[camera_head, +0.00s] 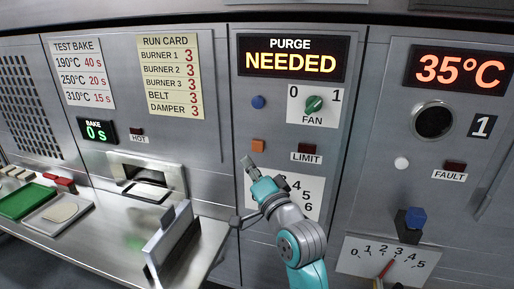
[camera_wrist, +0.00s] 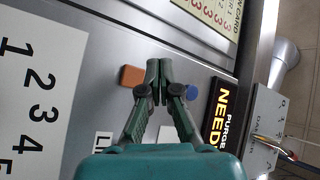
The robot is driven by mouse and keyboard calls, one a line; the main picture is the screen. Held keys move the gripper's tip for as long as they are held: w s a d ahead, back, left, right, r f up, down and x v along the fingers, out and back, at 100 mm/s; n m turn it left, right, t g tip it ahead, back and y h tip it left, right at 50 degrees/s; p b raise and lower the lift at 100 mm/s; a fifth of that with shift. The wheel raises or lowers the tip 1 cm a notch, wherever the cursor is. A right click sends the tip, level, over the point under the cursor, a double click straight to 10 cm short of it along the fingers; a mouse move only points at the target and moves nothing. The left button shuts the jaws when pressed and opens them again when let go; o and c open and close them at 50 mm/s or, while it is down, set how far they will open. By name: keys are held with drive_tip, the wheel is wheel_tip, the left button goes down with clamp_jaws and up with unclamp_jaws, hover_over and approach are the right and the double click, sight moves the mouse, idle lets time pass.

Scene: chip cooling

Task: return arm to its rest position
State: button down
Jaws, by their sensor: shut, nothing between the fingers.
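My arm reaches up in front of the middle panel in the head view, with my gripper (camera_head: 248,163) just below the square orange button (camera_head: 258,145). In the wrist view my gripper (camera_wrist: 158,66) is shut and empty, its fingertips together. The orange button (camera_wrist: 132,76) shows beside the fingertips there, and the blue button (camera_wrist: 191,92) lies on their other side. I cannot tell how far the fingertips are from the panel. My forearm hides part of the dial plate numbered up to 6 (camera_head: 310,205).
The purge display (camera_head: 291,58) reads NEEDED above the fan knob (camera_head: 314,104). At right are a 35°C display (camera_head: 458,69), a blue-capped lever (camera_head: 415,218) and a 0 to 5 scale (camera_head: 350,262). At left, a metal shelf (camera_head: 110,235) juts out, with a green tray (camera_head: 27,201).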

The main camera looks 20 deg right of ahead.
drive_tip(key=shift+f, duration=0.1)
drive_tip(key=s+f+n+g+h, duration=0.1)
drive_tip(key=s+f+n, duration=0.1)
drive_tip(key=s+f, duration=0.9)
drive_tip(key=s+f+n+g+h, duration=0.1)
drive_tip(key=s+f, duration=0.7)
drive_tip(key=f, duration=0.6)
drive_tip(key=s+f+n+g, duration=0.1)
drive_tip(key=s+f+n, duration=0.1)
drive_tip(key=s, duration=1.4)
drive_tip(key=s+f+n+g, duration=0.2)
drive_tip(key=s+n, duration=0.3)
drive_tip(key=s, duration=1.1)
drive_tip(key=shift+s+d+f+g+h, duration=0.2)
drive_tip(key=shift+s+d+g+h, duration=0.1)
drive_tip(key=shift+s+d+h, duration=0.1)
